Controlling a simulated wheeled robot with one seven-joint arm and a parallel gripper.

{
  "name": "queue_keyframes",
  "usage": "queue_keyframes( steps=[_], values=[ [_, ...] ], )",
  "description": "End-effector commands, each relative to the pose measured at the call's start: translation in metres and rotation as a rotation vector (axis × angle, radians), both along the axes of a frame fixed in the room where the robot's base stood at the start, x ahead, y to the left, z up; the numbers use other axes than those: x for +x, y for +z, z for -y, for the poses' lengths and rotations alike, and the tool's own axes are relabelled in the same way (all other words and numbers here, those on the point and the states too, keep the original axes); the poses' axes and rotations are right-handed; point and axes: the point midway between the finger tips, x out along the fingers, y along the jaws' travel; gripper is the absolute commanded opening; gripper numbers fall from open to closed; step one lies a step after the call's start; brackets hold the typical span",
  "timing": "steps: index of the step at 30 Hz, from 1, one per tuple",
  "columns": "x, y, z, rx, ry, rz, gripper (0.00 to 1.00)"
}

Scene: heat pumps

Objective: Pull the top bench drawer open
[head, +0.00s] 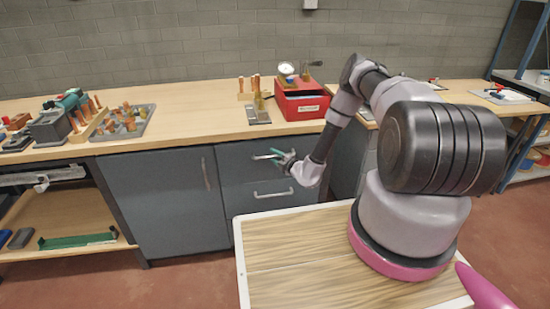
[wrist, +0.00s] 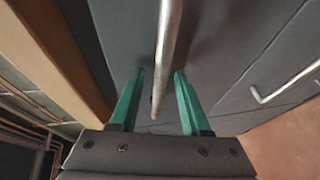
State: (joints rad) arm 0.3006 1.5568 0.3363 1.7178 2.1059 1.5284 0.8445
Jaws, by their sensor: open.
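The top bench drawer (head: 235,163) is the upper grey drawer front under the worktop, and it looks shut. Its silver bar handle (head: 265,156) is partly hidden by my gripper in the head view. My gripper (head: 284,160) is at the right part of this handle. In the wrist view the handle (wrist: 166,55) runs between the two green fingers of my open gripper (wrist: 159,75). There is a gap on each side of the bar, so the fingers do not grip it. Contact with the drawer front cannot be told.
The lower drawer handle (head: 273,194) is just below and also shows in the wrist view (wrist: 285,85). The wooden worktop (head: 190,105) overhangs above, with a red toolbox (head: 302,105) on it. A cupboard door (head: 165,200) is left of the drawers.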

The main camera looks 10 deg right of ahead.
Motion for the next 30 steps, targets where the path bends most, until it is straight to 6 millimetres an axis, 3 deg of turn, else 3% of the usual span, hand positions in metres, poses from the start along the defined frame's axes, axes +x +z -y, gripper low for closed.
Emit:
queue_keyframes(
  steps=[2, 5, 6, 30],
  values=[
    [-0.0001, 0.0000, 0.0002, 0.000, 0.000, 0.000, 0.43],
    [-0.0002, 0.0000, 0.0003, 0.000, 0.000, 0.000, 0.05],
    [-0.0003, 0.0000, 0.0002, 0.000, 0.000, 0.000, 0.00],
    [-0.0005, -0.0004, 0.0008, -0.001, -0.001, -0.001, 0.00]
  ],
)
